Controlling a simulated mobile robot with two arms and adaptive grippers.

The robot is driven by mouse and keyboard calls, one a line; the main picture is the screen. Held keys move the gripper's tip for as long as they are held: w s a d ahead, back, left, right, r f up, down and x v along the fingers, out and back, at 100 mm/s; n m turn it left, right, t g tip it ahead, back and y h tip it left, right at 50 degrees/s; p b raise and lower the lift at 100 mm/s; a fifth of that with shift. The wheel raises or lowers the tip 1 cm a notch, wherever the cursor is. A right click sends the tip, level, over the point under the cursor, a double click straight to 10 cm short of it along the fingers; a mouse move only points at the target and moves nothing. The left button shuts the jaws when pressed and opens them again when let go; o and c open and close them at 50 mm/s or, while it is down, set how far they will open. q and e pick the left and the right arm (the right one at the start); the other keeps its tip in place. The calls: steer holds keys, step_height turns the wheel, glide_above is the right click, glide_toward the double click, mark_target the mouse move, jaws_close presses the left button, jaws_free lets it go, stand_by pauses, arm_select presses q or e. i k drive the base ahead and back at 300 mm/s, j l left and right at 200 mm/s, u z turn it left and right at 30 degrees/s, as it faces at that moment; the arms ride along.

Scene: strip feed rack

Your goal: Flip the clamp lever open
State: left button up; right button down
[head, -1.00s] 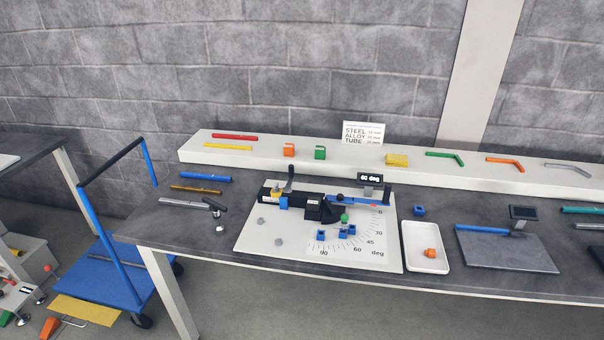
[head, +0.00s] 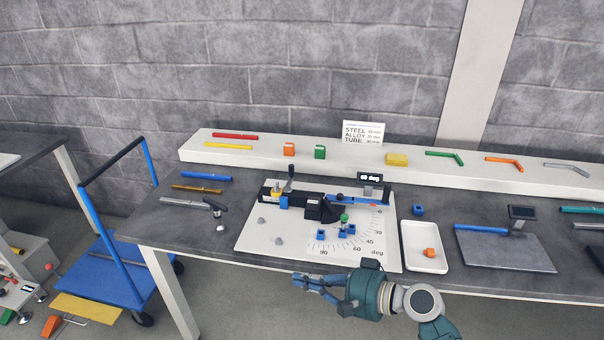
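The tube bender (head: 325,209) stands on a white base plate (head: 262,238) marked with an angle scale. A dark lever (head: 290,178) stands upright at the bender's left end, above a blue block (head: 284,202); it looks like the clamp lever. A second, blue arm (head: 358,201) reaches right from the bender. My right gripper (head: 300,283) is in front of the plate's near edge, pointing left, apart from the bender and the lever. Its fingers look small and overlap, so their opening is unclear. My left gripper is not in view.
A raised white shelf (head: 270,161) with coloured tubes and blocks runs behind. A small display (head: 370,178) stands behind the bender. Loose tubes lie on the table's left part.

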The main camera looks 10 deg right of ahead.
mark_target(287, 189)
steer(key=i+l, duration=0.25)
steer(key=i, duration=0.25)
steer(key=i+l, duration=0.2)
steer(key=i, duration=0.25)
steer(key=i+l, duration=0.25)
steer(key=i, duration=0.25)
